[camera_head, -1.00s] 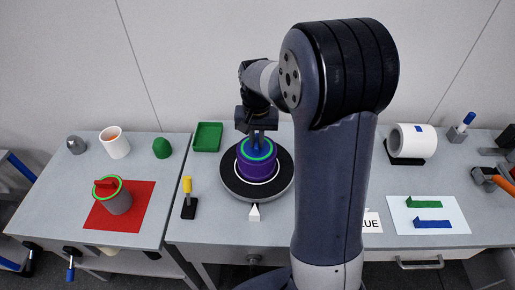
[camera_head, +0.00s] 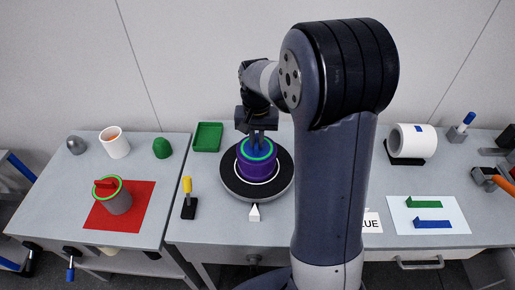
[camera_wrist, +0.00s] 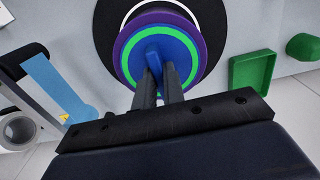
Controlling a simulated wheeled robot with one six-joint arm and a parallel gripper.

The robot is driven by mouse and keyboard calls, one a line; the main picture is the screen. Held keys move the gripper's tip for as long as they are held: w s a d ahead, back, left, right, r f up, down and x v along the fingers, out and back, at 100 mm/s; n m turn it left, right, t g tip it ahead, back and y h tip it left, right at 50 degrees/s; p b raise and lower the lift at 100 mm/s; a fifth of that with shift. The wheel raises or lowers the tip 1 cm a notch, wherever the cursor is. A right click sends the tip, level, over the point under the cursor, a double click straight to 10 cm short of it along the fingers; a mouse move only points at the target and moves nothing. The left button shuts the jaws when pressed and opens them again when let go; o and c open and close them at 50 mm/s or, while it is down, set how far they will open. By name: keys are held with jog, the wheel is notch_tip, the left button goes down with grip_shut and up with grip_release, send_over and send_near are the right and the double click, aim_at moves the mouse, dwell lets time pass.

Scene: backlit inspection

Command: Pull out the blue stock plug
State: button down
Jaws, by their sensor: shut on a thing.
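The blue stock plug (camera_wrist: 174,50) sits in the top of a purple cylinder (camera_head: 259,170), inside a green ring (camera_wrist: 133,70). The cylinder stands upright on a black round turntable (camera_head: 232,181) with a white ring mark. My gripper (camera_wrist: 158,76) is over the plug and shut on its raised blue grip, as the wrist view shows. In the head view my gripper (camera_head: 258,138) comes straight down onto the plug. The plug's lower part is hidden inside the cylinder.
A green tray (camera_head: 207,137) stands behind left of the turntable. A yellow-handled tool (camera_head: 187,185) stands at its left, a white pointer (camera_head: 254,213) in front. On the left table, a grey cylinder (camera_head: 119,203) stands on a red mat (camera_head: 140,220). A white roll (camera_head: 414,140) lies at right.

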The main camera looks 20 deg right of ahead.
aim_at(257, 141)
jog(key=shift+r, duration=0.1)
jog(key=shift+r+p, duration=1.95)
jog(key=shift+r, duration=0.3)
jog(key=shift+r, duration=0.2)
jog(key=shift+s+f, duration=0.1)
